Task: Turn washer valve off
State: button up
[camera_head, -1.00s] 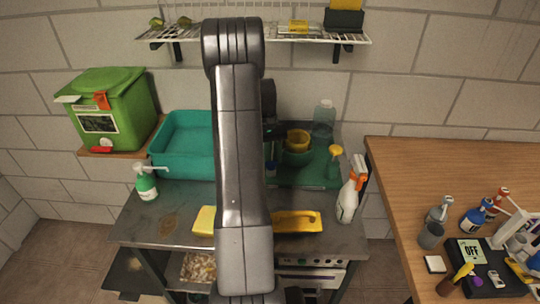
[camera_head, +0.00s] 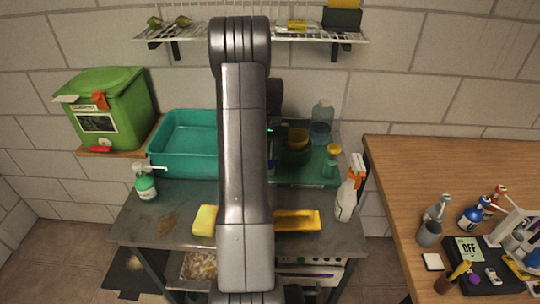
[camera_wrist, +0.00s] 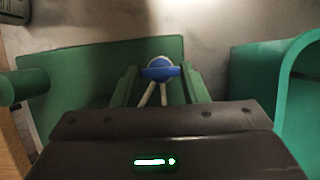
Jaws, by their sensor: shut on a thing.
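In the wrist view, my gripper (camera_wrist: 160,88) has its two green fingers closed in around a round blue piece (camera_wrist: 160,72). The blue piece has a pale rounded top and two pale legs running back between the fingers. I cannot tell for sure that it is the washer valve. In the head view my arm covers the middle of the steel bench, and most of my gripper (camera_head: 271,140) is hidden behind it. A little blue shows beside the arm there, near the green tray (camera_head: 310,182). No valve can be clearly told in the head view.
A teal basin (camera_head: 185,140) stands left of my arm. A wooden table (camera_head: 450,170) with bottles and an OFF display (camera_head: 468,248) is at right.

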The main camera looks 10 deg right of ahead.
jog(key=o, duration=1)
jog(key=b+v, duration=0.1)
jog(key=v, duration=0.6)
jog(key=shift+w+r, duration=0.15)
jog(key=shift+r, duration=0.1)
jog(key=p+x, duration=0.1)
jog(key=x, duration=0.6)
jog(key=shift+s+f, duration=0.2)
jog(key=shift+f, duration=0.05)
jog(key=shift+n+h, duration=0.3)
jog(key=shift+n, duration=0.4)
jog(key=shift+m, duration=0.3)
